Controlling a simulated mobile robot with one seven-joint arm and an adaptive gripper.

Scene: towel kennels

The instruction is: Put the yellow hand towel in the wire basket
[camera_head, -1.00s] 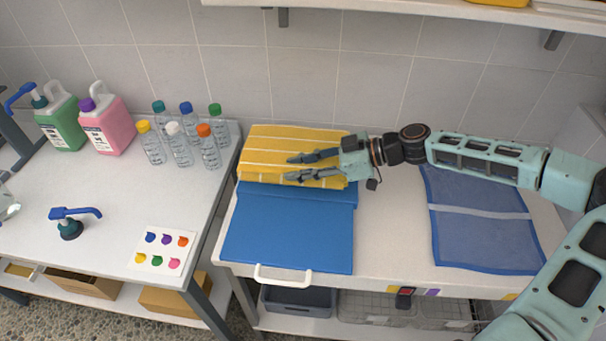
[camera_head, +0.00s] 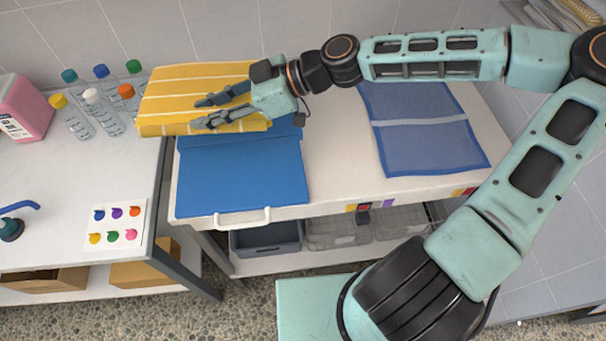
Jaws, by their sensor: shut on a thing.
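The yellow hand towel (camera_head: 172,100), folded with pale stripes, is near the back left of the white table. My gripper (camera_head: 203,112) is shut on it, reaching in from the right with its fingers across the towel. The towel's left end reaches past the table's left edge, over the gap beside the counter. How far it is raised is hard to tell. Two wire baskets stand on the shelf under the table, a left one (camera_head: 338,234) and a right one (camera_head: 402,222). The table edge hides their upper parts.
A blue folded cloth (camera_head: 243,175) lies in front of the towel. A blue mesh piece (camera_head: 427,145) lies on the right. A grey bin (camera_head: 267,240) is beside the baskets. Several capped bottles (camera_head: 105,112) stand on the left counter (camera_head: 60,170). A white handle (camera_head: 243,217) projects from the table front.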

